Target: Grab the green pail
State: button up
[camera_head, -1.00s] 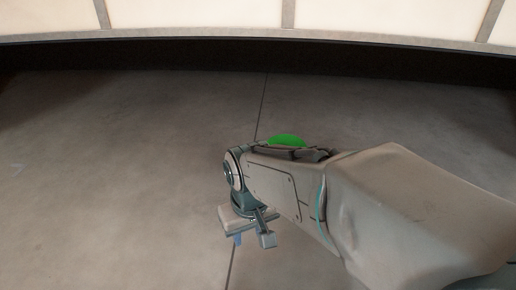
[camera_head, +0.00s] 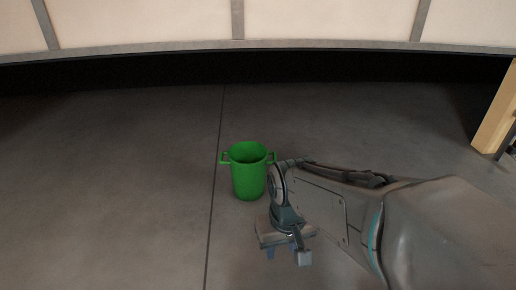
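The green pail (camera_head: 248,179) stands upright on the grey floor near the middle of the head view. It has an open top and a small handle on each side. My gripper (camera_head: 286,254) points down, to the right of the pail and nearer to the camera. My arm's wrist overlaps the pail's right edge in the picture; I cannot tell whether they touch. The gripper's fingers are small and partly hidden, and nothing shows between them.
The grey floor (camera_head: 110,180) is clear left of the pail. A pale panelled wall (camera_head: 145,22) with a dark gap beneath runs along the back. A wooden post (camera_head: 494,112) stands at the right edge.

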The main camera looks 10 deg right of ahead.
aim_at(248, 160)
jog(key=z, duration=0.2)
jog(key=i, duration=1)
jog(key=k, duration=0.5)
jog(key=u, duration=0.95)
jog(key=i, duration=2.35)
jog(key=z, duration=3.2)
